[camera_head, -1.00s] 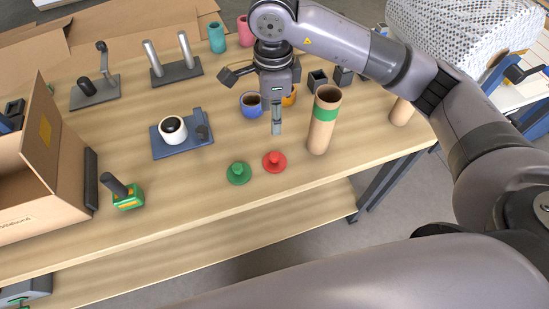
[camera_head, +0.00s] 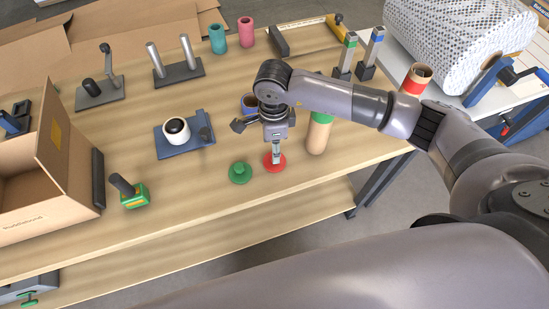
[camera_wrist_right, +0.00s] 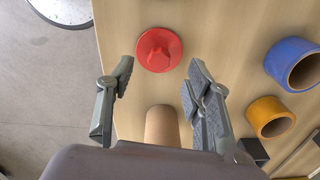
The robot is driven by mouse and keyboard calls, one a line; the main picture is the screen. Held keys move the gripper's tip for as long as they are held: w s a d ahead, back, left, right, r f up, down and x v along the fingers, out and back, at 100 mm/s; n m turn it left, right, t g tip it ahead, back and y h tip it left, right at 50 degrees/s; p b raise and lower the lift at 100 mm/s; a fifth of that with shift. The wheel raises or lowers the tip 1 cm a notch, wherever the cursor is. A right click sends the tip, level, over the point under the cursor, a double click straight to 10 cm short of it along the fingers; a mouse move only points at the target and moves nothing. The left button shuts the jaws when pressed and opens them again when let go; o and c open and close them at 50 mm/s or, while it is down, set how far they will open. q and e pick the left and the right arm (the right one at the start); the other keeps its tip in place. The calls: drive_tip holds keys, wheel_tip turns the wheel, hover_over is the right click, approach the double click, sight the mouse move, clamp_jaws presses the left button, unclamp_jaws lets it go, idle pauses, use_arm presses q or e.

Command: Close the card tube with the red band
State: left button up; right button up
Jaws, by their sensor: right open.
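A card tube with a red band (camera_head: 413,79) stands upright and open-topped at the right of the table in the head view, behind my right arm. A red cap with a knob (camera_head: 283,164) lies on the table near the front edge; it also shows in the wrist view (camera_wrist_right: 159,50). My right gripper (camera_head: 275,158) points down over the red cap, fingers open. In the wrist view its fingertips (camera_wrist_right: 160,68) stand either side of the cap's near edge, with nothing between them held; contact cannot be told. My left gripper is out of view.
A green cap (camera_head: 240,173) lies left of the red cap. A green-banded card tube (camera_head: 319,132) stands just right of my gripper, partly behind my arm.

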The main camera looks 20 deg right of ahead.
drive_tip(key=shift+s+f+p, duration=0.1)
drive_tip(key=shift+f+p, duration=0.1)
drive_tip(key=shift+p, duration=0.1)
wheel_tip(320, 180, down, 4)
drive_tip(key=shift+d+r+p, duration=0.1)
drive_tip(key=shift+r+p, duration=0.05)
drive_tip(key=shift+p, duration=0.85)
drive_tip(key=shift+f, duration=0.55)
drive_tip(key=shift+c, duration=0.3)
drive_tip(key=c, duration=0.8)
